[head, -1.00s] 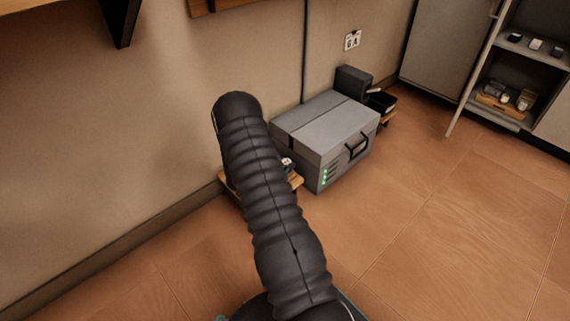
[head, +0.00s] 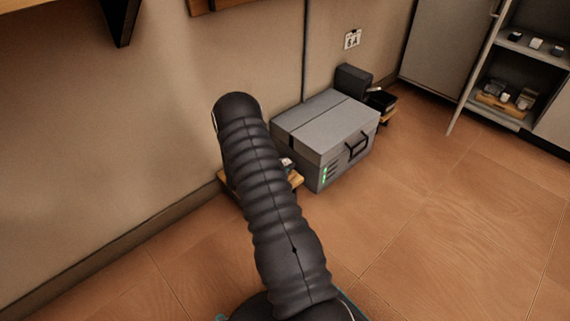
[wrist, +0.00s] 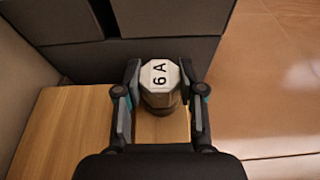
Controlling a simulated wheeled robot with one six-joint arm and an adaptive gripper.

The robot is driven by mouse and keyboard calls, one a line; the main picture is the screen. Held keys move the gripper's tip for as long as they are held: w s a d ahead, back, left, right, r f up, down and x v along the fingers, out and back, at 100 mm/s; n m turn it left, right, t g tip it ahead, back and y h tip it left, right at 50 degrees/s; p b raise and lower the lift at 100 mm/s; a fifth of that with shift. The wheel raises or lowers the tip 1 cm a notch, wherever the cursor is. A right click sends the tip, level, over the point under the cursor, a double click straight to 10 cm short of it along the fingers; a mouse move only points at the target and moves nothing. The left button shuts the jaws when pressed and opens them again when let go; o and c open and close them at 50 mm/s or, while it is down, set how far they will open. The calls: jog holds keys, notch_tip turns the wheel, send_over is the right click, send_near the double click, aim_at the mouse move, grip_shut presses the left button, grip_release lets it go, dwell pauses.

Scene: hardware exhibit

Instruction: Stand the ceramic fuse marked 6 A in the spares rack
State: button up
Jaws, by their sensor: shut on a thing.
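The ceramic fuse (wrist: 158,78) is a pale, many-sided block with "6 A" on its top and a darker lower part. In the wrist view it stands upright between the two fingers of my gripper (wrist: 163,98), which is shut on it. It is over a low wooden board (wrist: 60,125); I cannot tell whether it touches the board. In the head view my arm hides the gripper and most of this board (head: 233,184). A wooden rack (head: 503,108) with pale and dark pieces sits in the open cabinet at right; I cannot tell whether it is the spares rack.
A grey case (head: 320,130) with a handle and green lights stands right beside the board, close to my gripper. A dark box (head: 353,80) and a black tray (head: 382,100) stand behind it. A wall plate (head: 352,39) is marked 6A. The floor at right is clear.

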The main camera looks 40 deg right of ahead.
jog(key=shift+f, duration=0.15)
jog(key=o, duration=1.2)
jog(key=shift+c, duration=0.2)
jog(key=shift+o, duration=0.2)
jog(key=o, duration=0.4)
jog(key=shift+o, duration=0.2)
jog(key=shift+r+p, duration=1.65)
jog(key=shift+r, duration=1.85)
